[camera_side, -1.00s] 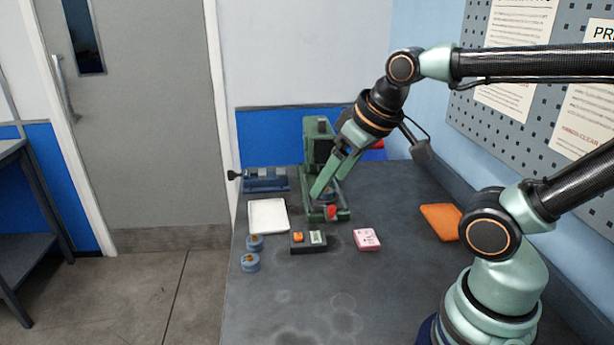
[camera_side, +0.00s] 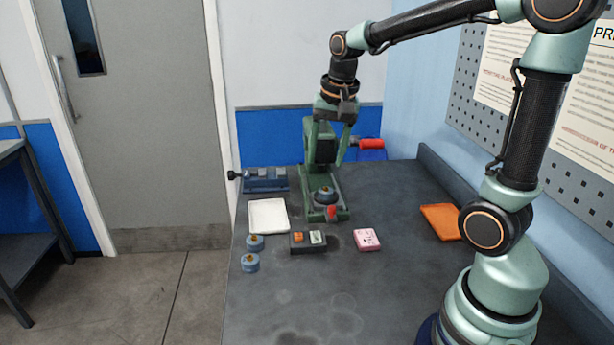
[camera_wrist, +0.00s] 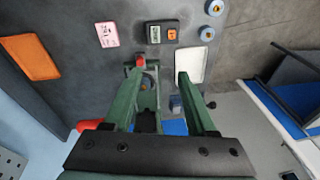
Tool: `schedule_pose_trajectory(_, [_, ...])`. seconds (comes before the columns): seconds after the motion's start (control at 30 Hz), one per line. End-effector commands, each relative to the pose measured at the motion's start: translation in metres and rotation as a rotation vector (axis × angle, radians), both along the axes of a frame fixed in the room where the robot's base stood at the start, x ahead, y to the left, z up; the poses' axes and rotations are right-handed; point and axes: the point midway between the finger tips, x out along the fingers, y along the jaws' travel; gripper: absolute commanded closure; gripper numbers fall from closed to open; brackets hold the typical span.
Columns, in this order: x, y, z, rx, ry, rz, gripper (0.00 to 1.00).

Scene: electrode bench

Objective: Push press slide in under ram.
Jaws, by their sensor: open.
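The green press (camera_side: 320,152) stands at the back of the bench. Its slide (camera_side: 318,209) sticks out at the front, with a red knob (camera_side: 331,212) at its near end; the knob also shows in the wrist view (camera_wrist: 139,60). A blue-grey round cell with a brass-coloured top (camera_side: 324,194) sits on the slide, in front of the press body. My gripper (camera_side: 327,156) is open and empty, pointing down above the slide and overlapping the press in the side view. In the wrist view, its fingers (camera_wrist: 158,76) partly hide the press and slide.
The press lever has a red grip (camera_side: 371,143) at right. A white tray (camera_side: 268,231), a dark box with a display (camera_side: 308,250), two blue-grey round pieces (camera_side: 251,262), a pink block (camera_side: 367,239), an orange mat (camera_side: 440,222) and a blue fixture (camera_side: 265,184) surround it. The front bench is clear.

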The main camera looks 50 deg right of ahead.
Motion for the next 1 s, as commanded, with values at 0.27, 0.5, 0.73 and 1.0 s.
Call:
schedule_pose_trajectory(0.27, [0.029,-0.062,-0.042,0.088,0.131,-0.468,0.43])
schedule_pose_trajectory(0.5, [0.035,-0.084,-0.061,0.111,0.175,-0.644,0.43])
schedule_pose_trajectory(0.73, [0.035,-0.084,-0.082,0.113,0.182,-0.655,0.43])
schedule_pose_trajectory(1.0, [0.035,-0.084,-0.134,0.113,0.182,-0.652,0.43])
